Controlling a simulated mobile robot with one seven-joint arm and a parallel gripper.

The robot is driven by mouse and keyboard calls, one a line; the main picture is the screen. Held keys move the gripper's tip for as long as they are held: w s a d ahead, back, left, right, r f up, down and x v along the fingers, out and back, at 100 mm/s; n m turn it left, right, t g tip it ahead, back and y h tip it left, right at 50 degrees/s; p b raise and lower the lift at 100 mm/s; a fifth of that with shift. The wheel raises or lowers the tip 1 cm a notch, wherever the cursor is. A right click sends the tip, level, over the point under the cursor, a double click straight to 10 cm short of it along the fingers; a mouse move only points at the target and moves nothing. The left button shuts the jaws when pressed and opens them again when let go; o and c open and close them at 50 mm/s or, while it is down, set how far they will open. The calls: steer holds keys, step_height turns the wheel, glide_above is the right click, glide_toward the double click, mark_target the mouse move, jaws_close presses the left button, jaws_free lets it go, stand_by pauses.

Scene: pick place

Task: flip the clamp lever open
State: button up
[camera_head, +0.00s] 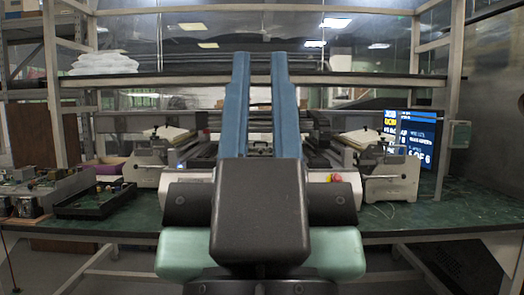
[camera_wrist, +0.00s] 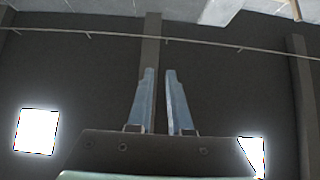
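My gripper (camera_head: 260,58) is in the middle of the head view, with two long blue fingers pointing up and away. The fingers are apart with nothing between them, so it is open and empty. In the wrist view the gripper (camera_wrist: 158,72) also shows a gap between its fingers, against a dark background with bright lights. No clamp lever can be told for sure. Two grey metal fixtures stand on the bench, a left one (camera_head: 145,172) and a right one (camera_head: 392,183). My gripper and arm hide the middle of the bench between them.
The green bench top (camera_head: 455,210) is bare at the right front. A black tray (camera_head: 92,204) with small parts lies at the left, beside several metal parts. A monitor (camera_head: 422,138) stands at the back right. A shelf (camera_head: 340,80) crosses above the bench, with white bags (camera_head: 103,63) on it.

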step_height(320, 180, up, 36)
steer(key=p, duration=3.5)
steer(key=shift+f, duration=0.1)
jaws_close()
steer(key=shift+f, duration=0.1)
